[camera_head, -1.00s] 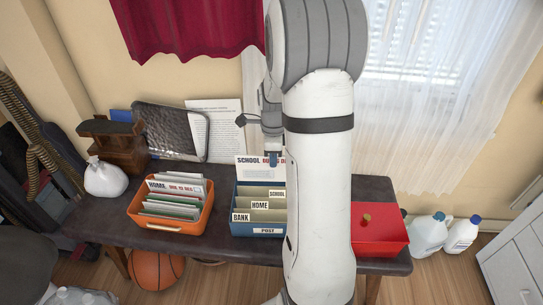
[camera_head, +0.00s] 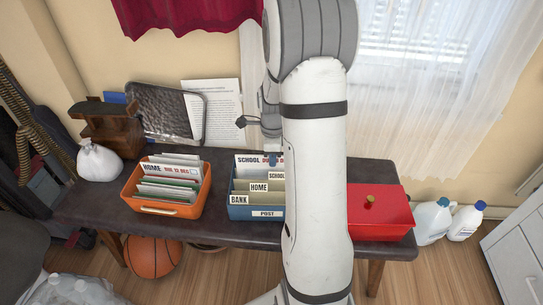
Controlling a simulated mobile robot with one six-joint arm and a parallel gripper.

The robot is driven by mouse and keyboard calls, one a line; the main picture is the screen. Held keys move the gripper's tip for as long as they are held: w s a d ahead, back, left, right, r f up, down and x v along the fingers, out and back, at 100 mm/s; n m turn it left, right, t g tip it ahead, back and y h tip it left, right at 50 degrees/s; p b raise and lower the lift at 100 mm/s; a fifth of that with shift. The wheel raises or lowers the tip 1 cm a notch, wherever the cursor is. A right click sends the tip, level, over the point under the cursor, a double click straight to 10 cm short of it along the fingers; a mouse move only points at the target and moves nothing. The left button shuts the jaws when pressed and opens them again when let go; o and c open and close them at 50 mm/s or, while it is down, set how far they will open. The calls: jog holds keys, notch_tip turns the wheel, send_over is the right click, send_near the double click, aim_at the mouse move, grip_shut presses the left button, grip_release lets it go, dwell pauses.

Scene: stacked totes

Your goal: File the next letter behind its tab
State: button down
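A white letter (camera_head: 247,166) headed "SCHOOL" with red text stands upright at the back of the blue box (camera_head: 243,212), behind the SCHOOL tab (camera_head: 276,175). Its lower part is hidden in the box. My gripper (camera_head: 272,158) is shut on the letter's top edge; the fingertips are small here and my arm hides the letter's right part. In front are the HOME tab (camera_head: 259,188) and the BANK tab (camera_head: 238,199). The box front is labelled POST.
A red lidded box (camera_head: 380,222) stands at the right on the dark table (camera_head: 110,212). A white sack (camera_head: 99,160), a wooden stand (camera_head: 108,127), a dark panel (camera_head: 165,112) and a printed sheet (camera_head: 222,110) are at the back left. My arm hides the blue box's right side.

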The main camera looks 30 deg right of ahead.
jog(key=c, duration=1.5)
grip_release()
jog(key=shift+c, duration=0.2)
notch_tip(320, 180, up, 7)
jog(key=p, duration=0.2)
jog(key=shift+r+p, duration=0.2)
jog(key=shift+p, duration=0.1)
jog(key=shift+r, duration=0.2)
jog(key=shift+a+r, duration=0.1)
jog(key=shift+r, duration=0.2)
jog(key=s+a+r+n+t+p, duration=0.1)
jog(key=s+a+r+n+p, duration=0.4)
jog(key=r, duration=0.6)
jog(key=s+a+r+n+p, duration=0.5)
jog(key=s+r+n+p, duration=0.2)
jog(key=r+n+p, duration=0.3)
jog(key=s+a+r+n+t+p, duration=0.1)
jog(key=s+a+r+n+p, duration=0.4)
jog(key=r+n+p, duration=0.3)
notch_tip(320, 180, up, 4)
jog(key=shift+s+a+r+n+t, duration=0.1)
jog(key=shift+s+a+n+t, duration=0.25)
jog(key=shift+s, duration=0.4)
